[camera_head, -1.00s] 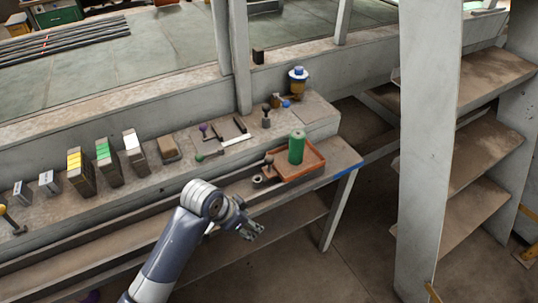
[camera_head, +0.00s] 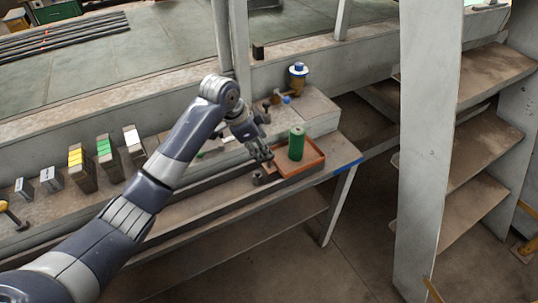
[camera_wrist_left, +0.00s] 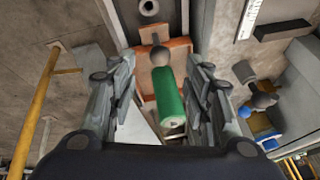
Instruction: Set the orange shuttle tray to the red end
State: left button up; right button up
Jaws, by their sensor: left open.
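The orange shuttle tray (camera_head: 312,163) sits on the lower ledge of the bench, near its right end. A green cylinder (camera_head: 297,144) stands in it. A blue mark (camera_head: 346,167) is on the ledge's right edge. I see no red end.
A small ring-like piece (camera_head: 258,178) sits just left of the tray. A blue-capped bottle (camera_head: 298,80) stands on the upper ledge behind. Several coloured blocks (camera_head: 105,150) line the ledge at left. A white post (camera_head: 428,150) and shelves stand at right.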

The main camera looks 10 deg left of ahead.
pick_arm(q)
jog(key=x, duration=0.8)
jog(key=shift+w+d+f+p, duration=0.1)
jog(key=shift+f+p, duration=0.2)
jog(key=shift+p, duration=0.1)
grip_shut()
